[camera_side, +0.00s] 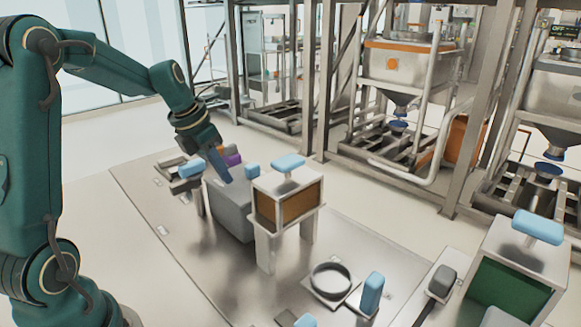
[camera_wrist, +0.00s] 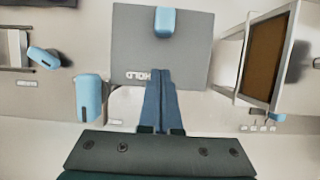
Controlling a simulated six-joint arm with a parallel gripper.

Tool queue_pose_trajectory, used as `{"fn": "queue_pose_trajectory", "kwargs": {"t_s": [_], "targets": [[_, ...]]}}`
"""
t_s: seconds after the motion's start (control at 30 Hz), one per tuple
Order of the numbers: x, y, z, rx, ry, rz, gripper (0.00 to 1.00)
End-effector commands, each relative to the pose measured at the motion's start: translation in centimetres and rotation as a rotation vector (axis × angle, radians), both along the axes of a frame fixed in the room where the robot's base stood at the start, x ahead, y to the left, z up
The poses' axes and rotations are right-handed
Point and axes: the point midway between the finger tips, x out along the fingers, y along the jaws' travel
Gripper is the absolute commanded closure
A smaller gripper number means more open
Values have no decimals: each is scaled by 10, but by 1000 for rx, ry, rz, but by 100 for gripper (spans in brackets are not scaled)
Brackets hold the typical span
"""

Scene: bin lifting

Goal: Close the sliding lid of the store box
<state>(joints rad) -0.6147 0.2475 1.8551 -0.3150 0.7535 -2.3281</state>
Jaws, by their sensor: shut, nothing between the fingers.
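A grey box (camera_side: 232,213) stands near the middle of the metal table. In the wrist view its flat grey panel (camera_wrist: 190,48) carries a light-blue handle (camera_wrist: 165,22) at the far edge and the letters HOLD near its lower left. The handle also shows in the side view (camera_side: 251,172). I cannot tell for sure that this is the store box, nor how far any lid is open. My gripper (camera_wrist: 162,72) is shut and empty; its blue fingers lie over the panel in the picture, apart from the handle. In the side view my gripper (camera_side: 224,176) is at the grey box's top.
A raised box with a brown front (camera_side: 287,208) and blue handle stands close on the right. A bracket with a blue knob (camera_side: 192,167) stands left. A ring (camera_side: 330,281), a blue block (camera_side: 372,293) and a green-fronted box (camera_side: 508,290) lie toward the front right.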

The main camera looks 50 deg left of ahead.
Motion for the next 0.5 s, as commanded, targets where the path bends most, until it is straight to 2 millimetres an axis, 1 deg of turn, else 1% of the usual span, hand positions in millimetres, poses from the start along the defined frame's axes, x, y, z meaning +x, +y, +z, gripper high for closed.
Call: {"fn": "queue_pose_trajectory", "kwargs": {"t_s": [0.03, 0.3, 0.4, 0.5], "targets": [[-2, 1, 11, 5, -7, 1, 100], [-21, 1, 59, 6, -5, 1, 100], [-28, 1, 74, 5, -3, 1, 100], [-33, 1, 84, 3, -1, 0, 100]]}}
